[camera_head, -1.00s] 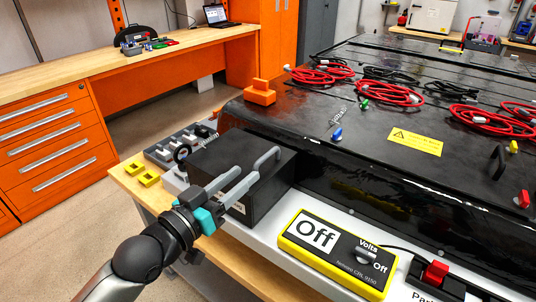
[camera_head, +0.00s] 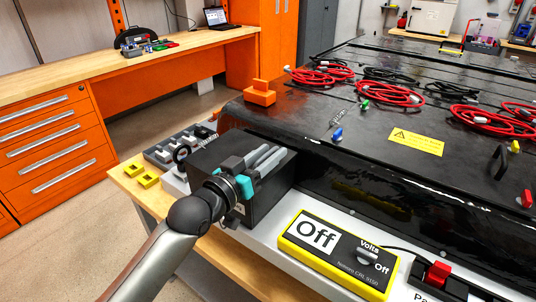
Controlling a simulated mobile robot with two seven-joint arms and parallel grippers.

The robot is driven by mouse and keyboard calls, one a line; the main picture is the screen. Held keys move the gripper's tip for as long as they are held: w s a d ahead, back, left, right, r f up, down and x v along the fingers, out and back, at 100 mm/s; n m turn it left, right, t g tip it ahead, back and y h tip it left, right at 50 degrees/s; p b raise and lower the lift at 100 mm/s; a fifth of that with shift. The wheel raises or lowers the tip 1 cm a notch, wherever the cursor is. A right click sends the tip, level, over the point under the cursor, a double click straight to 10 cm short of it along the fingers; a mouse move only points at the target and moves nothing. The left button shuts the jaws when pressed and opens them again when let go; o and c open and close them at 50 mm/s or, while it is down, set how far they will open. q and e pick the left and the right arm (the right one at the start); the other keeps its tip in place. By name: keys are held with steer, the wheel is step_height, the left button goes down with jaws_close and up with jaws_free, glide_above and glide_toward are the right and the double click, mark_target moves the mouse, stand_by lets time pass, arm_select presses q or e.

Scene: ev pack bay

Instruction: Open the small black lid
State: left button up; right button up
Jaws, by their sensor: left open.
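The black box (camera_head: 270,199) stands on the bench beside the large black pack, its flat black lid (camera_head: 205,152) down and closed. My left gripper (camera_head: 272,157) is over the right part of the lid, with its grey fingers spread and pointing to the back right. The lid's grey handle is mostly hidden among the fingers. I cannot tell whether the fingers touch it. My right gripper is not in view.
A yellow meter reading Off (camera_head: 338,254) lies in front right of the box. The black pack (camera_head: 390,180) rises to the right, with red cables (camera_head: 390,94) and an orange block (camera_head: 259,93). A grey tray (camera_head: 165,155) and yellow blocks (camera_head: 148,180) sit left of the box.

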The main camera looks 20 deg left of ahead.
arm_select(q)
jaws_close()
stand_by(0.3)
stand_by(1.1)
